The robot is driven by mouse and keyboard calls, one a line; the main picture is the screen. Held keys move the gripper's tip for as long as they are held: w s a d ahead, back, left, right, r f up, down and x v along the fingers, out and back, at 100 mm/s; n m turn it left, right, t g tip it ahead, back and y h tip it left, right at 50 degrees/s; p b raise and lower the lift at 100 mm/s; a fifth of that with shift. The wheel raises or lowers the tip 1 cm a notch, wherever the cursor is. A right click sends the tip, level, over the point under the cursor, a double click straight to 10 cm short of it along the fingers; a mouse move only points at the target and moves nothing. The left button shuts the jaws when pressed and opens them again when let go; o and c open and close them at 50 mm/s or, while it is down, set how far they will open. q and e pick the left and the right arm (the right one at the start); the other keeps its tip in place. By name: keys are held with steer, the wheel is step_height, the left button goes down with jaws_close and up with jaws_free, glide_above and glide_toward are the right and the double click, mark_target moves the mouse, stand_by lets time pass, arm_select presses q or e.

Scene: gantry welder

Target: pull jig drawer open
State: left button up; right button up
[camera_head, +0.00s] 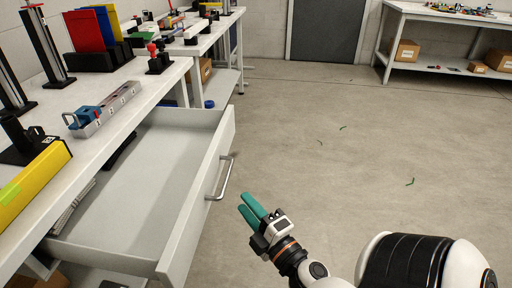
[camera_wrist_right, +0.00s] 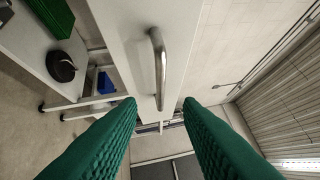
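The jig drawer (camera_head: 142,185) is grey and stands pulled out from under the white workbench, with its inside showing. Its metal bar handle (camera_head: 221,178) is on the front panel (camera_head: 199,190). My right gripper (camera_head: 250,205) has green fingers and is just right of the handle in the head view, apart from it. In the right wrist view the handle (camera_wrist_right: 157,62) shows beyond the gap between the two spread fingers (camera_wrist_right: 160,105), with nothing between the tips. My left gripper is not in view.
The workbench (camera_head: 112,88) at left carries a grey block with a blue part (camera_head: 103,108), a yellow block (camera_head: 35,183) and red, blue and yellow panels (camera_head: 95,32). Another bench (camera_head: 440,17) with boxes stands at the back right. The concrete floor (camera_head: 335,135) is mostly clear.

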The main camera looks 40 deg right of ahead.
arm_select(q)
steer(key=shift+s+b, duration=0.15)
steer(key=shift+b, duration=0.25)
arm_select(e)
steer(key=shift+s+a+f, duration=0.15)
steer(key=shift+s, duration=1.1)
